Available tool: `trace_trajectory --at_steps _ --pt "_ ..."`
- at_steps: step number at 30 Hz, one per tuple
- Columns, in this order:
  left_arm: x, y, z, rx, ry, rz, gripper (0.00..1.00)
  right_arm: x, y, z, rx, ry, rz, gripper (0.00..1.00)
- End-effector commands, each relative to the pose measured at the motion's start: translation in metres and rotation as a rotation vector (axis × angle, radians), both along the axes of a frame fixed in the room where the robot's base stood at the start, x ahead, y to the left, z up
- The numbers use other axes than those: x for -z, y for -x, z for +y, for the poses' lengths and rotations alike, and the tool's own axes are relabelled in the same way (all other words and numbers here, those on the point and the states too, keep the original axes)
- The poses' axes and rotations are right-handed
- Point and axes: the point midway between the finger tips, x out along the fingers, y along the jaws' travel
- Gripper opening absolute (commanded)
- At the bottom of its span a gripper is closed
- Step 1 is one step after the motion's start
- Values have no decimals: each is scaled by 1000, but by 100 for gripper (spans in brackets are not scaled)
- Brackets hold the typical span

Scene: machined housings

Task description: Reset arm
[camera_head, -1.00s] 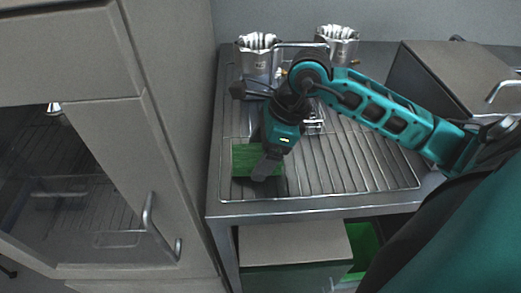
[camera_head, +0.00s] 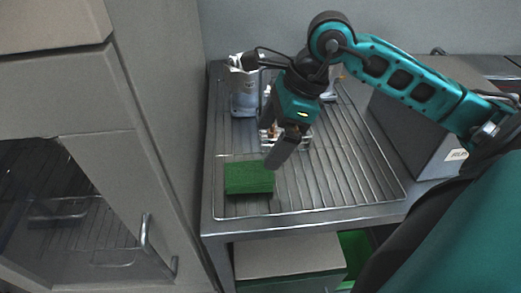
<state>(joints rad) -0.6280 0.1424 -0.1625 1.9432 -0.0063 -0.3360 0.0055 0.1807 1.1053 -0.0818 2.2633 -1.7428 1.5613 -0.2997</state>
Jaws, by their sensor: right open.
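My right arm reaches in from the right. Its gripper (camera_head: 272,164) points down above the wire rack and is open, with nothing seen between its fingers. It is just right of and above a green block (camera_head: 249,178), which lies on the rack near its front left. A machined metal housing (camera_head: 243,92) stands at the rack's back left. Another metal part (camera_head: 300,139) sits partly hidden behind my gripper. A further housing at the back is mostly covered by my arm. My left gripper is not in view.
The wire rack (camera_head: 345,190) lies on a metal table, with free room at its front right. A grey box (camera_head: 407,131) stands on the right. A tall cabinet (camera_head: 85,95) with a handle (camera_head: 146,238) borders the left. A box stands under the table.

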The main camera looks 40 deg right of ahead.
Motion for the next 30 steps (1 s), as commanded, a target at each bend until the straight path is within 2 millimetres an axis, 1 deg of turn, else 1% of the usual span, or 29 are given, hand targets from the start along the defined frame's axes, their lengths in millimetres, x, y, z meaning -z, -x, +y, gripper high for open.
trace_trajectory --at_steps 1,3,7,30 --pt "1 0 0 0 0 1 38 -7 1 -3 2 3 -3 100" --pt "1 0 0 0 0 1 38 -13 3 -5 1 2 -1 100" --pt "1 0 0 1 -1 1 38 -20 4 -7 -1 1 -1 100" --pt "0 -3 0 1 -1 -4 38 -20 5 -7 0 -1 -1 100"
